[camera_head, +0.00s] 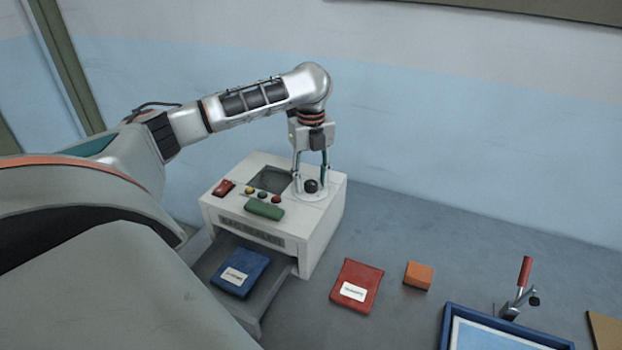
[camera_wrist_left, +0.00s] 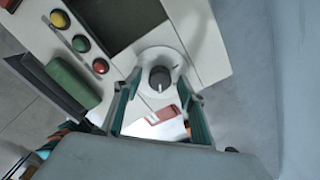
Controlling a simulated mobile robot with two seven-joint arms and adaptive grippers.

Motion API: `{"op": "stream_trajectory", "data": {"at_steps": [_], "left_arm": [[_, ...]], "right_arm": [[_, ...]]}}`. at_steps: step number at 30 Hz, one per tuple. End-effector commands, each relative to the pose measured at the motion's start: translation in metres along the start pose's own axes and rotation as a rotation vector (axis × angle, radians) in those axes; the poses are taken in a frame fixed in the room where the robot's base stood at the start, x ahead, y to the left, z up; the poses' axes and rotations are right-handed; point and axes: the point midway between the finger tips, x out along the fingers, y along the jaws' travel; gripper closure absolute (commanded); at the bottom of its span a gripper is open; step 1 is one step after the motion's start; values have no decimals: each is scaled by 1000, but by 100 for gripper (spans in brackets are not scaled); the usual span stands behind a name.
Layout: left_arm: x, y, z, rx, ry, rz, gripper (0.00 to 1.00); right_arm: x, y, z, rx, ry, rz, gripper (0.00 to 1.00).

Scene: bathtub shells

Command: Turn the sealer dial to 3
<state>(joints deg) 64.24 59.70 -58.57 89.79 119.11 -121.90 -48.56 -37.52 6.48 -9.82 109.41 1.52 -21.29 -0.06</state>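The sealer (camera_head: 325,220) is a white box with a dark window, colored buttons and a green block-shaped part on its top. Its dial (camera_head: 311,186) is a dark knob on a round pale plate at the right of the top. My left gripper (camera_head: 311,180) points down over the dial, its fingers on either side. In the left wrist view the dial (camera_wrist_left: 160,77) shows between and beyond the open fingers (camera_wrist_left: 160,105), with a light pointer mark. I cannot read any numbers around it. My right gripper is not in view.
A blue pouch (camera_head: 240,272) lies on the tray at the sealer's front. A red pouch (camera_head: 357,285), an orange block (camera_head: 419,275) and a blue-framed tray (camera_head: 500,332) with a red-handled clamp (camera_head: 522,285) lie to the right. The grey table behind them is clear.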

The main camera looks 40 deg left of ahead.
Motion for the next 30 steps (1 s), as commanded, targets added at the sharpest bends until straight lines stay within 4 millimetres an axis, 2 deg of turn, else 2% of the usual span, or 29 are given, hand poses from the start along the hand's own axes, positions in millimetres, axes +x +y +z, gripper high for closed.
{"op": "stream_trajectory", "data": {"at_steps": [5, 8, 21, 27, 30], "left_arm": [[-2, 0, 0, -1, -1, -1, 59], [-11, -1, 1, -1, -1, -3, 59], [-94, -1, 0, 1, -2, -4, 59], [-115, 0, 0, 0, -1, -1, 59], [-119, 0, 0, -1, 0, 0, 59]], "right_arm": [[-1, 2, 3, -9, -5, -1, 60], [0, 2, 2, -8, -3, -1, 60], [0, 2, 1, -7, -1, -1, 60], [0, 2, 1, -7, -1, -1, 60], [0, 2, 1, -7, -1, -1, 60]]}}
